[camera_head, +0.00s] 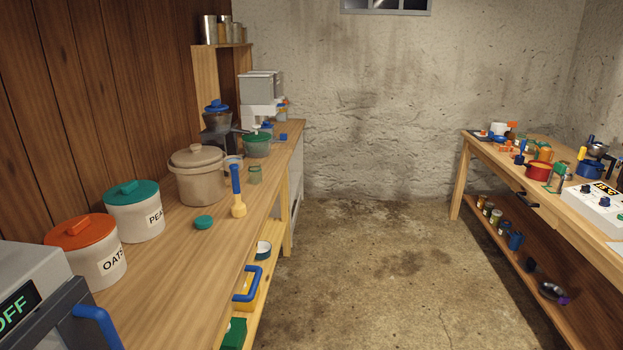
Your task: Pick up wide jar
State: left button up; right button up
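A small greenish glass jar (255,175) stands upright on the left wooden counter, near its right edge. It is beside a tan lidded crock (199,177). A green round lid-like disc (203,222) lies on the counter closer to me. Several small jars (489,209) stand on the lower shelf of the right table. I cannot tell for sure which of these is the wide jar. Neither of my grippers is in view.
Orange-lidded (104,268) and green-lidded (140,222) canisters stand along the wall side of the left counter (165,290). A blue-and-yellow tool (237,195) stands near the glass jar. The right table (483,150) is crowded. The floor (370,270) between is clear.

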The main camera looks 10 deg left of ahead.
aim_at(255, 173)
jog(key=i+l+u, duration=0.4)
jog(key=l, duration=0.2)
jog(key=i+l+u, duration=0.4)
jog(key=l, duration=0.25)
jog(key=i+l+u, duration=0.1)
jog(key=l+u, duration=0.15)
jog(key=l, duration=0.15)
jog(key=u, duration=0.3)
